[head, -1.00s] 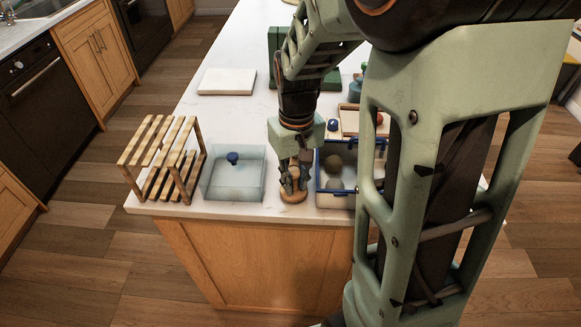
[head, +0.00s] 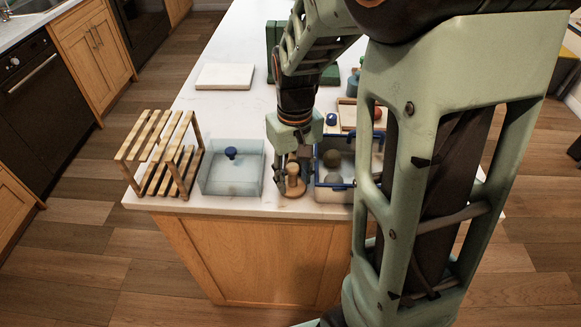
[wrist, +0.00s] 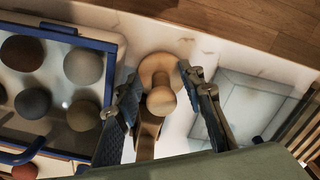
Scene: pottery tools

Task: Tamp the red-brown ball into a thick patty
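A wooden tamper (head: 293,184) with a round knob and a disc base stands upright near the counter's front edge. It also shows in the wrist view (wrist: 161,101). My gripper (head: 291,170) is open, with its fingers apart on either side of the tamper; gaps show between fingers and knob in the wrist view (wrist: 160,80). A red ball (head: 378,113) lies in a shallow wooden tray (head: 347,116) behind the blue-rimmed bin; its edge shows in the wrist view (wrist: 25,171). I cannot tell whether it is the red-brown ball. Nothing shows clearly under the tamper.
A blue-rimmed bin (head: 333,187) with several dull balls stands close right of the tamper. A clear bin (head: 228,184) with a blue-knobbed thing (head: 231,153) and a slatted wooden rack (head: 160,155) stand left. A white slab (head: 225,77) lies farther back. Clear counter lies between.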

